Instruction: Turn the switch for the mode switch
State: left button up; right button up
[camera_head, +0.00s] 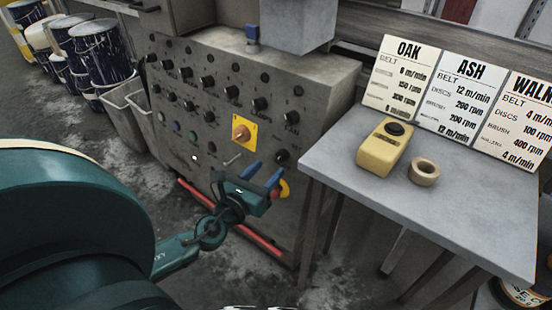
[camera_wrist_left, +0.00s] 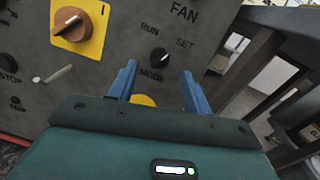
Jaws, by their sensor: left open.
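The mode switch is a small black round knob with a light pointer line on the grey control panel. In the left wrist view the mode switch (camera_wrist_left: 160,57) has RUN printed at its upper left, SET at its upper right and MODE below. In the head view the mode switch (camera_head: 282,157) shows just above the fingers. My left gripper (camera_head: 263,172) has two blue fingers, open and empty, in front of the panel. In the left wrist view the gripper (camera_wrist_left: 160,70) has the knob between its fingertips in the picture; contact cannot be told. My right gripper is not in view.
An orange rotary switch on a yellow plate (camera_head: 241,132) and a metal toggle lever (camera_wrist_left: 52,75) sit left of the mode switch. A red and yellow button (camera_head: 284,189) is partly behind my gripper. A grey table (camera_head: 450,215) with a yellow box (camera_head: 378,152) stands right.

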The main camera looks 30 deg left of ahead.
aim_at(278, 160)
pick_arm(q)
jog(key=shift+w, duration=2.4)
jog(key=c, duration=1)
jog(key=shift+o, duration=0.2)
